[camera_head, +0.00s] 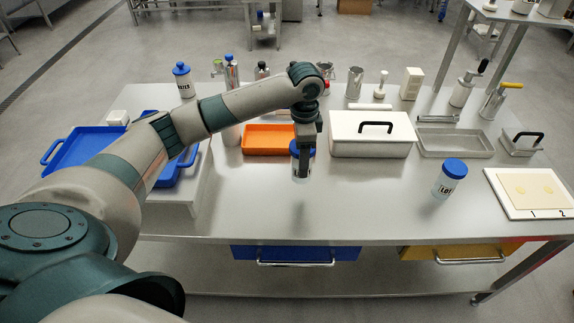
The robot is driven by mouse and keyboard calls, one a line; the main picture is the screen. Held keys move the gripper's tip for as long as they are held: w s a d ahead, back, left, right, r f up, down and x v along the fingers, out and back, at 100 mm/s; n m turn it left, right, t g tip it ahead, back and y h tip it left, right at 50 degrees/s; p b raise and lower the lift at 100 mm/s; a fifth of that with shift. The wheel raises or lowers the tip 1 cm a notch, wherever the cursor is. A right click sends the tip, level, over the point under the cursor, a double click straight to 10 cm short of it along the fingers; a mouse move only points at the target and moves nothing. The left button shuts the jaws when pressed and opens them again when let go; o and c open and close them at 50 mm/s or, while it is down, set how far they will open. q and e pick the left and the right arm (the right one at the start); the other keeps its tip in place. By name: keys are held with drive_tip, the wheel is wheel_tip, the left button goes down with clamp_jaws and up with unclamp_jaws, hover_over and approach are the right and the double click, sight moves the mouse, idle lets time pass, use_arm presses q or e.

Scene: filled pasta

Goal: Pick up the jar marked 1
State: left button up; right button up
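A clear jar with a blue lid (295,148) stands on the steel table near the middle, partly hidden by my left gripper. Any marking on it is hidden. My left gripper (304,174) points down at this jar, with a finger in front of it. Whether the fingers touch the jar cannot be seen. A second jar with a blue lid (449,178) stands upright at the right, apart from the gripper. It has dark lettering that I cannot read surely. My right gripper is not in view.
An orange tray (262,149) and a white lidded box (345,147) stand close behind the gripper. A grey tray (455,151) and a white board (500,188) with spots marked 1 and 2 are at the right. The front middle of the table is clear.

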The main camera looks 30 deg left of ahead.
use_arm(q)
drive_tip(key=w+d+r+b, duration=0.1)
drive_tip(key=w+d+r, duration=0.1)
drive_tip(key=d, duration=0.3)
drive_tip(key=shift+d+r, duration=0.3)
drive_tip(key=shift+r, duration=0.5)
